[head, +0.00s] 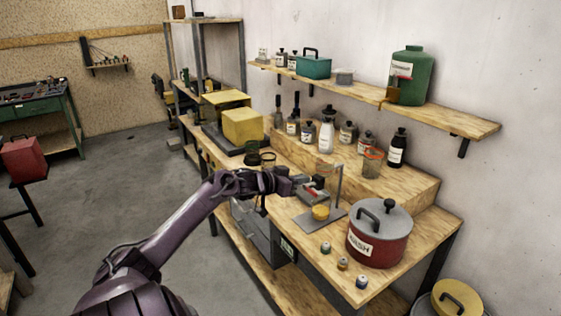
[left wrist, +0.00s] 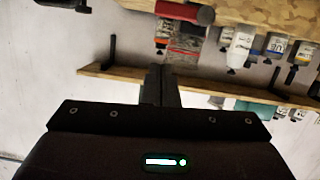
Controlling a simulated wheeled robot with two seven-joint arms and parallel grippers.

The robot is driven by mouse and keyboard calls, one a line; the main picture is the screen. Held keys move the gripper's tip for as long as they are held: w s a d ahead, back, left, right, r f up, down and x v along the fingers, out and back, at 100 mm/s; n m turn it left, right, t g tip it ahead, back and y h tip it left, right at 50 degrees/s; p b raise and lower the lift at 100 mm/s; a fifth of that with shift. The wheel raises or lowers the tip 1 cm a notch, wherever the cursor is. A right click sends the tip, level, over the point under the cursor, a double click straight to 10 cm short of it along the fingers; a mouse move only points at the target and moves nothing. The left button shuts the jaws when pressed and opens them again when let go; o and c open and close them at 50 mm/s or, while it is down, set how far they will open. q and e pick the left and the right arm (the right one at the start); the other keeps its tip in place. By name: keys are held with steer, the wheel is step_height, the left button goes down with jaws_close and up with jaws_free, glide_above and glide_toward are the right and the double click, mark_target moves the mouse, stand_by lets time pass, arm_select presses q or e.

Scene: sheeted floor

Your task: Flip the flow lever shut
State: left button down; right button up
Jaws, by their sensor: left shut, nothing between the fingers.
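A small metal stand (head: 338,186) with a grey base plate is on the workbench, with a yellow round piece (head: 320,212) low on it. A small red-ended lever (head: 314,192) is on the stand, partly hidden by my gripper. In the left wrist view, which looks upside down, a red-ended grey bar (left wrist: 188,12) at the top edge looks like this lever. My left gripper (head: 304,184) is beside the stand, fingers together and empty. Its closed fingers (left wrist: 161,85) show apart from the bar in the wrist view. Whether they touch the lever is unclear in the head view. My right gripper is out of view.
A red lidded pot (head: 378,236) stands right of the stand, with several small jars in front. Bottles line the raised step (head: 405,185) behind. A green canister (head: 411,75) is on the wall shelf (head: 455,122). A yellow box (head: 242,127) is farther left.

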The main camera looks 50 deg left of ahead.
arm_select(q)
steer(key=b+v, duration=0.1)
steer(key=v, duration=0.6)
steer(key=shift+b, duration=0.3)
steer(key=shift+r, duration=0.1)
steer(key=s+f+n+g+y+b, duration=0.1)
steer(key=s+f, duration=0.1)
steer(key=f, duration=0.9)
steer(key=s+f+n+g+y, duration=0.1)
steer(key=s+f, duration=0.1)
steer(key=f, duration=0.9)
steer(key=s+d+f+g+b, duration=0.1)
steer(key=s+d+f+g, duration=0.3)
steer(key=f, duration=0.7)
steer(key=s+d+f, duration=0.3)
steer(key=s+f, duration=0.2)
steer(key=f, duration=0.7)
steer(key=s+d+f+m+g+b, duration=0.1)
steer(key=s+d+f+g, duration=0.3)
steer(key=s+d+f, duration=1.1)
steer(key=s+d+f+m+g, duration=0.3)
steer(key=s+d+f, duration=0.6)
steer(key=s+d, duration=0.3)
steer(key=shift+s+d+g+b, duration=0.25)
steer(key=shift+d+g+b, duration=0.3)
steer(key=shift+d, duration=0.65)
